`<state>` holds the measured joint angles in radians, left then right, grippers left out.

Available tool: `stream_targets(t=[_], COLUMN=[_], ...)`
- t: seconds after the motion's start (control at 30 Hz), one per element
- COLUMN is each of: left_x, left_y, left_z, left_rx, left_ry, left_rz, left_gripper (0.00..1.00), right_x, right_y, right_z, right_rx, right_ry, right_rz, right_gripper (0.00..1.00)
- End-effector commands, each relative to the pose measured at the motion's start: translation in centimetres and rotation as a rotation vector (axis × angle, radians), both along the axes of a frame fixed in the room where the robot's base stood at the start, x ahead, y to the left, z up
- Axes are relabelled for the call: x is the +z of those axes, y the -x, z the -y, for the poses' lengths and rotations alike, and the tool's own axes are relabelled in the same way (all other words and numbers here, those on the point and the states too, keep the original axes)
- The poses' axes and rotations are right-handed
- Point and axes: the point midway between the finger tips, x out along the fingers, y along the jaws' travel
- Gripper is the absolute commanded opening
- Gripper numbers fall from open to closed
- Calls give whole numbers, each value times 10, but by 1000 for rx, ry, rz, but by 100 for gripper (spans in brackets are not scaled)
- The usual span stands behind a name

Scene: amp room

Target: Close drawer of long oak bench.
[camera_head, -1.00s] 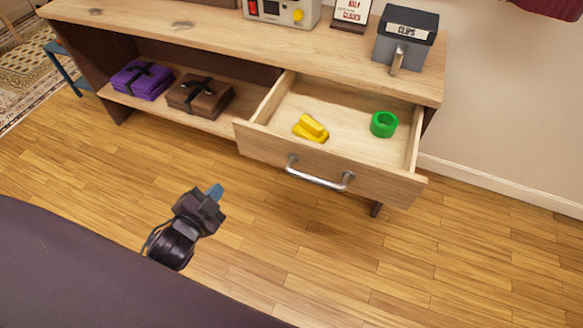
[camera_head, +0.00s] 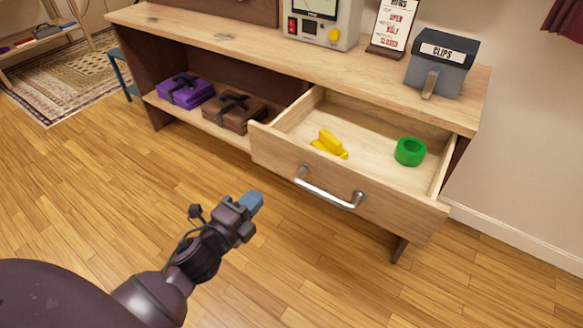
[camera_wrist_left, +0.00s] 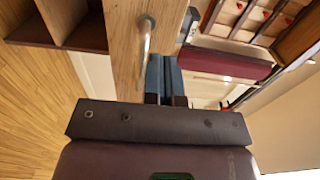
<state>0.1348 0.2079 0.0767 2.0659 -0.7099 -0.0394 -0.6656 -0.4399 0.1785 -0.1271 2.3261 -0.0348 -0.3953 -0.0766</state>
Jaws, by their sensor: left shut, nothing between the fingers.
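The long oak bench (camera_head: 215,40) stands across the upper part of the head view. Its drawer (camera_head: 345,185) is pulled out, with a silver bar handle (camera_head: 328,192) on its front. Inside lie a yellow object (camera_head: 330,144) and a green ring (camera_head: 410,151). My left gripper (camera_head: 252,203) is shut and empty, apart from the drawer and in front of its handle, to the left. In the left wrist view the blue fingertips (camera_wrist_left: 165,75) are together, beside the handle (camera_wrist_left: 146,40) in the picture. My right gripper is not in view.
On the bench top stand a grey clips box (camera_head: 440,65), a small sign (camera_head: 391,27) and a beige device (camera_head: 321,22). Purple (camera_head: 185,90) and brown (camera_head: 234,112) bundles lie on the lower shelf. The wooden floor (camera_head: 110,190) before the bench is clear.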

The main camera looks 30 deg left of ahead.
Motion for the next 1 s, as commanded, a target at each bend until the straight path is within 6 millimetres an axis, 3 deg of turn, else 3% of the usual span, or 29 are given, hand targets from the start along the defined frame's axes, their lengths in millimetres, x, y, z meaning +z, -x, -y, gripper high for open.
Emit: stream_targets(t=[0.7, 1.0], left_x=[-3, -2], left_y=[-101, -129], left_z=[4, 5], left_rx=[-1, 0], left_ry=[2, 3], left_rz=[-4, -3], left_gripper=[0, 0], right_x=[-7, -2], right_y=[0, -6], right_z=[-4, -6], right_rx=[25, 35], right_ry=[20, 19], right_rz=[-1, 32], right_gripper=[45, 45])
